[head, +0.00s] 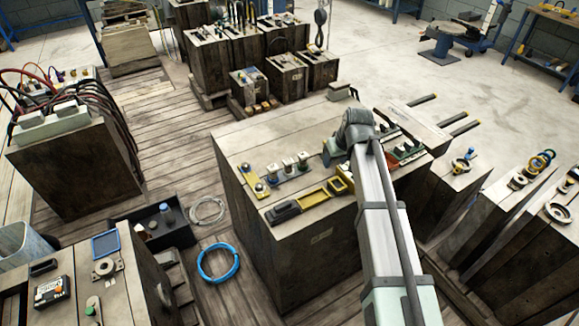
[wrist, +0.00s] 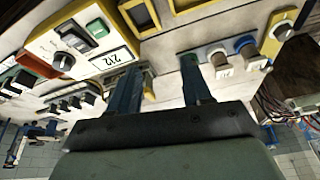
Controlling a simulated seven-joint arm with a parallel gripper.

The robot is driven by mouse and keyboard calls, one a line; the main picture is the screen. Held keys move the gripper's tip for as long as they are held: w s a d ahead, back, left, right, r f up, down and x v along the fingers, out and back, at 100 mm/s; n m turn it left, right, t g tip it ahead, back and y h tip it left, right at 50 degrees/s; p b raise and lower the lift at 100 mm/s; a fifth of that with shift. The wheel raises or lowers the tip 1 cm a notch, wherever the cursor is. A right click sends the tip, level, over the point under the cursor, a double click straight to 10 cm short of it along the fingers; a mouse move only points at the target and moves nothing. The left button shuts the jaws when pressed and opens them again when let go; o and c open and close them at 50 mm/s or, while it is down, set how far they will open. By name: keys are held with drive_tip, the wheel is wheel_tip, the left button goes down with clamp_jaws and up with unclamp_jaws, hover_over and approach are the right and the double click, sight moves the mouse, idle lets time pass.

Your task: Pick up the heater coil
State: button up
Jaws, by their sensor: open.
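My gripper (head: 338,165) is over the big dark wooden crate in the head view, partly hidden by my arm. In the wrist view my gripper (wrist: 160,80) has its two dark blue fingers apart, with only pale crate top between them. I cannot tell for sure which thing is the heater coil. Small pale cylinders on a blue base (head: 287,166) stand on the crate to the left of my gripper. In the wrist view a pale cylinder (wrist: 218,62) and a blue-topped one (wrist: 246,47) are just right of the fingers, apart from them.
A yellow-framed tray (head: 315,197) and a yellow plate (head: 252,181) lie on the crate. A white-faced control box with a dial (wrist: 85,40) is left of the fingers in the wrist view. A blue ring of hose (head: 217,262) lies on the floor. The crate's back left top is clear.

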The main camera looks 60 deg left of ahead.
drive_tip(key=n, duration=0.2)
approach(289, 161)
wheel_tip(289, 161, up, 2)
drive_tip(key=d, duration=0.2)
drive_tip(key=shift+g, duration=0.3)
drive_tip(key=x, duration=0.9)
drive_tip(key=a+x, duration=0.1)
drive_tip(key=x, duration=0.3)
drive_tip(key=shift+w+a, duration=0.15)
drive_tip(key=shift+w, duration=0.05)
drive_tip(key=c, duration=0.8)
drive_tip(key=shift+r, duration=0.1)
